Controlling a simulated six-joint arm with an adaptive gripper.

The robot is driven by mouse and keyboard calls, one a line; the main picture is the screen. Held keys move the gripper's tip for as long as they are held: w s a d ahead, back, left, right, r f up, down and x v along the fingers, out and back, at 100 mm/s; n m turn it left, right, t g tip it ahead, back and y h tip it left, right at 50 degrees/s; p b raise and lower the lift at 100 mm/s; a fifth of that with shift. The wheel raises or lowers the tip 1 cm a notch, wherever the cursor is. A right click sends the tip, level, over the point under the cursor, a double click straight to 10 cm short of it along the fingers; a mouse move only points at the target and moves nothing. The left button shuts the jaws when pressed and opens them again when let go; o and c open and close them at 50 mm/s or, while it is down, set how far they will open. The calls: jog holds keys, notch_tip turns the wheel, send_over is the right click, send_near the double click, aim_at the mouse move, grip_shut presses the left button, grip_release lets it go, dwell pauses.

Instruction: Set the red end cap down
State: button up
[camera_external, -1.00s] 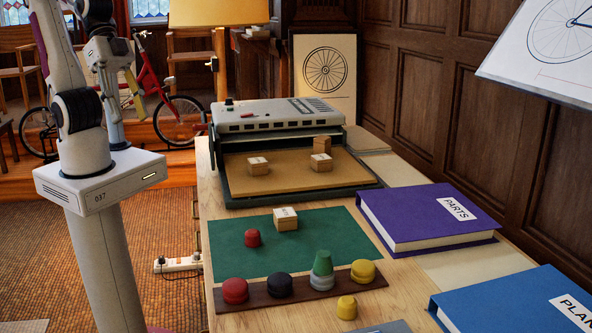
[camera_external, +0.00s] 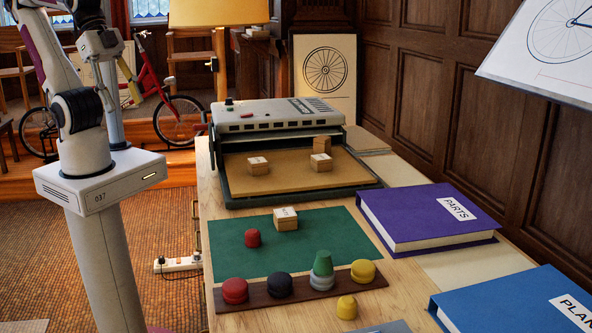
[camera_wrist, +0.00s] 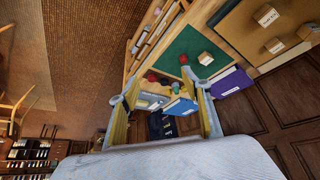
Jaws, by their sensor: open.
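The red end cap (camera_external: 252,238) sits upright on the green mat (camera_external: 330,243), left of a small labelled wooden block (camera_external: 286,219). In the wrist view a small cap (camera_wrist: 183,59), apparently the same one, shows on the mat beside the block. My gripper (camera_wrist: 158,80) is open, its two yellow fingers spread wide with nothing between them. It is high and well away from the cap. In the external view only part of it, a yellowish finger, shows at the upper left near my arm.
A dark rack (camera_external: 257,297) in front of the mat holds red, black, grey-green and yellow caps. A loose yellow cap (camera_external: 347,307) stands before it. A purple book (camera_external: 425,215) and blue book (camera_external: 520,300) lie right. A grey machine (camera_external: 275,116) stands behind.

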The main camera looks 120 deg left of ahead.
jog(key=m+g+h, duration=0.4)
jog(key=m, duration=0.9)
send_near(251, 231)
jog(key=shift+x, duration=1.1)
jog(key=shift+d, duration=0.15)
jog(key=shift+x, duration=1.3)
